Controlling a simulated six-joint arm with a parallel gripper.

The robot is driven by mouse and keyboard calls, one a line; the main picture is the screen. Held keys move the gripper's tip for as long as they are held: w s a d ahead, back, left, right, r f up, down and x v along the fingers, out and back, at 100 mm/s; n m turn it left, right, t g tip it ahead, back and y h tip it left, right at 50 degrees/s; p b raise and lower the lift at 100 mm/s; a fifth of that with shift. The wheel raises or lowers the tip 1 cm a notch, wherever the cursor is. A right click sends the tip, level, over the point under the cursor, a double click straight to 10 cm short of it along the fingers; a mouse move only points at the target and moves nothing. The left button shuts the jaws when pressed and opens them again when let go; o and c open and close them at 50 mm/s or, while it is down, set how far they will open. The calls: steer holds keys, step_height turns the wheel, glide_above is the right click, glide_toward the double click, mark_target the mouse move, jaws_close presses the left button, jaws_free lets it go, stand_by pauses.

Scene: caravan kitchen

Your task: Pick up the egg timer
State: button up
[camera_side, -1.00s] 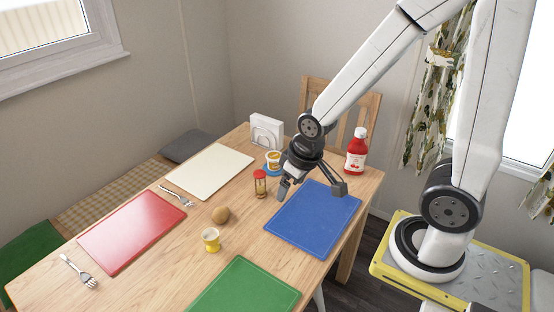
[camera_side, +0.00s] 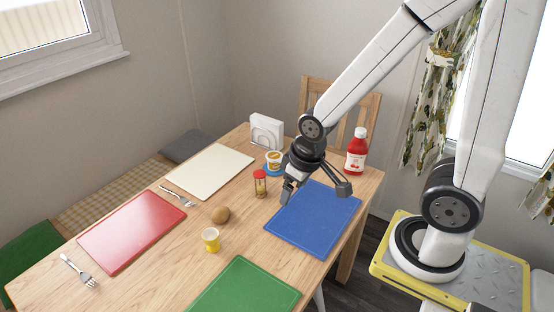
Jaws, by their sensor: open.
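The egg timer (camera_side: 260,184) is a small sand-glass with a red top, standing upright on the wooden table near its middle. My gripper (camera_side: 314,193) is open and empty, with its two fingers spread wide. It is just right of the egg timer, above the far left part of the blue mat (camera_side: 318,222). One finger hangs close to the timer's right side, with a small gap showing between them.
A yellow egg cup (camera_side: 211,240) and a brown egg (camera_side: 220,214) stand left of the timer. Red (camera_side: 133,231), cream (camera_side: 209,171) and green (camera_side: 246,288) mats lie around.

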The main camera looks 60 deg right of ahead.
steer(key=shift+o, duration=0.5)
steer(key=w+d+f+m+g+y, duration=0.1)
steer(key=w+d+f+m+y, duration=0.75)
steer(key=w+m, duration=0.65)
steer(key=w+d+f+m+t, duration=0.2)
steer(key=d+f+m+t, duration=0.2)
steer(key=d+m, duration=0.2)
steer(key=w+d+f+m+t+y, duration=0.1)
steer(key=w+d+f+m+t, duration=0.1)
steer(key=d, duration=0.7)
step_height(320, 180, down, 3)
steer(key=m+t, duration=0.1)
steer(key=m, duration=0.2)
steer(key=shift+m+t, duration=0.4)
